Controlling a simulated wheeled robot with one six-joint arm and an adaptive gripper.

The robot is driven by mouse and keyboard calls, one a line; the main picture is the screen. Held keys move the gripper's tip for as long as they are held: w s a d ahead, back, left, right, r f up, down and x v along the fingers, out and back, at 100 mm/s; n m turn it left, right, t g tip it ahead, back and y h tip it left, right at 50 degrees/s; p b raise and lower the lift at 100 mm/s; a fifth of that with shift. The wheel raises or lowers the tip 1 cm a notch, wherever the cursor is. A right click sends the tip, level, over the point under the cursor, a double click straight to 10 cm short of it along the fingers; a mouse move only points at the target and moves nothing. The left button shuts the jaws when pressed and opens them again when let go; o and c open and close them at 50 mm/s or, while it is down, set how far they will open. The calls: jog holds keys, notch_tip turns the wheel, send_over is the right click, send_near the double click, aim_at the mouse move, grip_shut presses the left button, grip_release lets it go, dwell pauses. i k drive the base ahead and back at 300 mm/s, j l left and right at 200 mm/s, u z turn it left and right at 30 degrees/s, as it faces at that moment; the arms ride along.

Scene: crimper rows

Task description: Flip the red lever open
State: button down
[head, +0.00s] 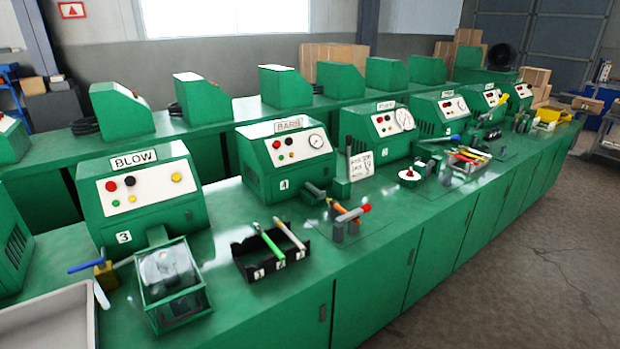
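A short orange-red handle (349,214) with a red tip sits on small grey posts at the front of the station marked 4, under the BARB sign. It lies roughly level and points to the right. It is the most lever-like red thing I see, but it is too small to tell for certain that it is the red lever, or whether it is open or shut. A blue-handled valve (106,275) with a brass body stands left of the clear-topped box at station 3. My gripper is not in view.
The green bench (390,240) runs from front left to back right with several machines. The floor (540,240) at right is clear.

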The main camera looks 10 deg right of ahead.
aim_at(355, 213)
jog(key=i+l, duration=0.2)
jog(key=l, duration=0.15)
jog(key=i+l, duration=0.25)
jog(key=l, duration=0.15)
jog(key=i+l, duration=0.2)
jog(key=l, duration=0.15)
jog(key=i+l, duration=0.25)
jog(key=l+u, duration=0.05)
jog(key=l, duration=0.05)
